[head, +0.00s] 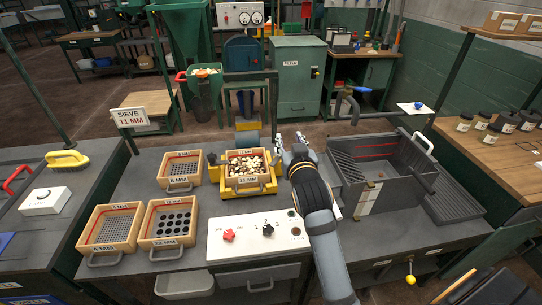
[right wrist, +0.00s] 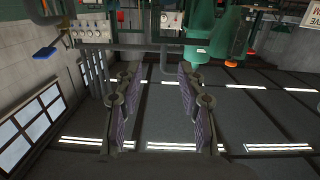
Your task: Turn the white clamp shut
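No part stands out clearly as a white clamp. A white curved handle (head: 423,143) sits at the right rim of the grey box (head: 345,195) in the head view. A pale upright strip (head: 368,200) is on the box's front. My right gripper (head: 290,138) is raised just right of the yellow sieve holder (head: 250,188), its fingers pointing away, apart and empty. The right wrist view also shows the open fingers (right wrist: 158,105) with nothing between them. The right forearm hides part of the bench between holder and box. My left gripper is not in view.
A sieve with pale pieces (head: 247,165) sits in the holder. More wooden sieves (head: 168,222) stand to the left. A white control panel (head: 262,235) with a red knob (head: 229,235) lies in front. A dark slotted tray (head: 455,200) is right of the box.

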